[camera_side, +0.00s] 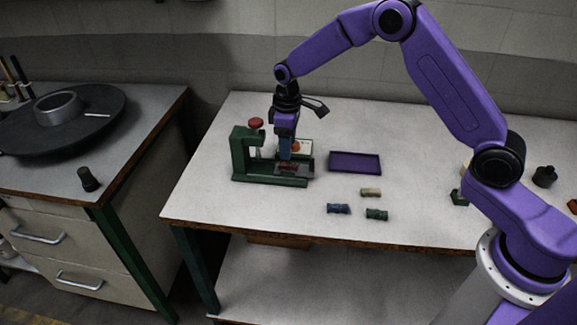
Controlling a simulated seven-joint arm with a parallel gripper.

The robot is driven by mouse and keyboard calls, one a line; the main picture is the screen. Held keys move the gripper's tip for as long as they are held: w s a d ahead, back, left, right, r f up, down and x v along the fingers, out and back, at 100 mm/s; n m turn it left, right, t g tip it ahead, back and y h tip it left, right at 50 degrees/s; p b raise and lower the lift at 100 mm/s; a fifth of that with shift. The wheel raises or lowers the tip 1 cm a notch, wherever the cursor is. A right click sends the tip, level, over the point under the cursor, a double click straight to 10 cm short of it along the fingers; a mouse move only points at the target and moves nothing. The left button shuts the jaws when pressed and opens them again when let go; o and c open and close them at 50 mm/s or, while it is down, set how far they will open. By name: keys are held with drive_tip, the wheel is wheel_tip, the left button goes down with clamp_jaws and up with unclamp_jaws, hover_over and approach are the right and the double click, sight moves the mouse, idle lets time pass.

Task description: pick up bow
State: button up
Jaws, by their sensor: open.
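Three small bow-like pieces lie on the white table: a blue one (339,208), a cream one (371,192) and a green one (377,214). My gripper (286,155) is open and points down at the press, just above or around the reddish piece. I cannot tell whether it touches. The fingertips are partly lost against the press.
The press has a red knob (255,123) left of my gripper. A purple tray (355,162) lies to the right, seemingly empty. A white card-like item (303,146) is behind the press. A dark round hat-like disc (100,105) sits on the left cabinet.

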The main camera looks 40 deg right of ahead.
sight(287, 163)
drive_tip(key=shift+a+f, duration=0.15)
drive_tip(key=shift+f, duration=2.7)
clamp_jaws()
